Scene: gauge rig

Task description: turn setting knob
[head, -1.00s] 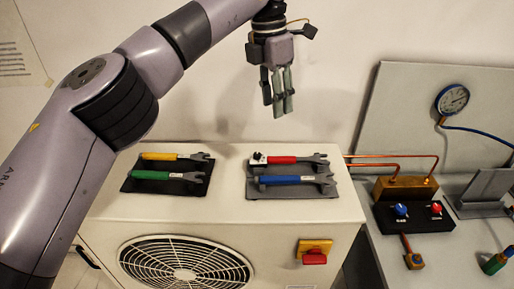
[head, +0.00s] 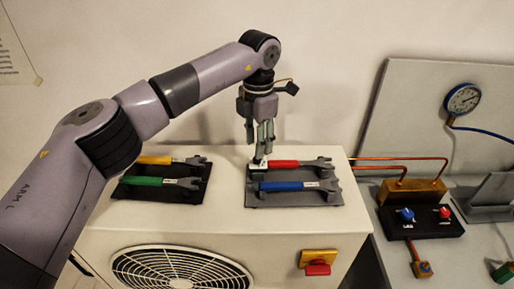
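My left gripper (head: 260,148) points down over the grey mat on the right of the white cabinet. Its fingertips are at a small white block (head: 258,163) at the left end of the red-handled wrench (head: 289,164). The fingers hide the dark knob on the block, and I cannot tell whether they touch it or are closed on it. A blue knob (head: 406,214) and a red knob (head: 444,212) sit on a black box (head: 424,228) at the right, away from the gripper. My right gripper is not in view.
A blue-handled wrench (head: 293,186) lies in front of the red one. The gauge (head: 463,99), copper pipes (head: 400,160) and red switch (head: 318,266) stand clear of the gripper.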

